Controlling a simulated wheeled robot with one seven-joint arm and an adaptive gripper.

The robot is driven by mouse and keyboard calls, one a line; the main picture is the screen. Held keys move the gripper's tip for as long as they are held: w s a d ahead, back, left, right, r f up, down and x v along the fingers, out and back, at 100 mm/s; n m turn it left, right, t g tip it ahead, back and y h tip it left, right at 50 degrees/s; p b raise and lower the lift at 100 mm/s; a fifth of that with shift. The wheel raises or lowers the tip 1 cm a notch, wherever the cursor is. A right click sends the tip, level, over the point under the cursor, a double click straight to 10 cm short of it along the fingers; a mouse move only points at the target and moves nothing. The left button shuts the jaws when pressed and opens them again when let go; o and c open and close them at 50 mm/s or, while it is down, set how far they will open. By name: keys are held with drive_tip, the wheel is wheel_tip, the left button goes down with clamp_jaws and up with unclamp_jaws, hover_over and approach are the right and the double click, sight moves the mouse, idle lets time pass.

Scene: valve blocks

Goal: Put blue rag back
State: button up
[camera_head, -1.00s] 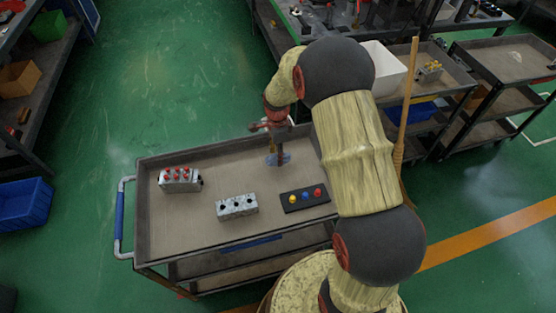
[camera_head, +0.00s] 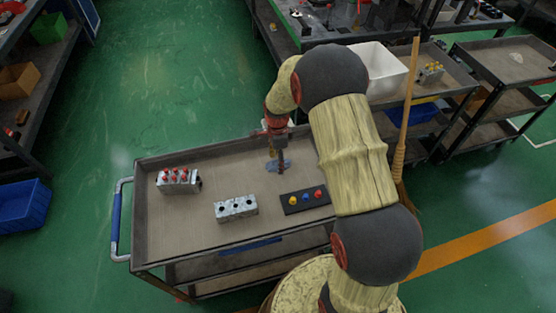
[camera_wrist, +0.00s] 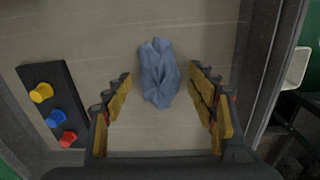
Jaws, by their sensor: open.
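The blue rag (camera_wrist: 158,72) lies crumpled on the cart's top tray (camera_wrist: 110,30). In the head view the rag (camera_head: 279,166) is near the tray's far right part, just below my gripper (camera_head: 275,152). In the wrist view my gripper (camera_wrist: 161,112) is open and empty. Its fingers stand to the left and right of the rag, apart from it, with most of the rag beyond the fingertips.
A black plate with yellow, blue and red knobs (camera_head: 305,200) lies near the rag. A metal block with holes (camera_head: 236,208) and a block with red-topped valves (camera_head: 178,181) stand on the tray. The tray has a raised rim. A broom (camera_head: 404,120) stands at the right.

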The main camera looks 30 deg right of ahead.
wheel_tip(320, 180, up, 13)
drive_tip(key=p, duration=0.4)
wheel_tip(320, 180, up, 8)
drive_tip(key=n+t, duration=0.1)
drive_tip(key=n, duration=0.3)
hover_over(275, 171)
drive_tip(key=s+a+r+n+t, duration=0.2)
drive_tip(key=s+a+r+n, duration=0.25)
drive_tip(key=s+r, duration=0.4)
drive_tip(key=s+a+r+n+t, duration=0.1)
drive_tip(key=s+a+r+n, duration=0.1)
drive_tip(key=s+r+n, duration=0.2)
drive_tip(key=s+a+r+n+t, duration=0.1)
drive_tip(key=s+r+n, duration=0.3)
drive_tip(key=s+n, duration=0.4)
drive_tip(key=s+a, duration=0.1)
drive_tip(key=s, duration=0.2)
drive_tip(key=shift+s+t, duration=0.4)
drive_tip(key=shift+a+r, duration=0.1)
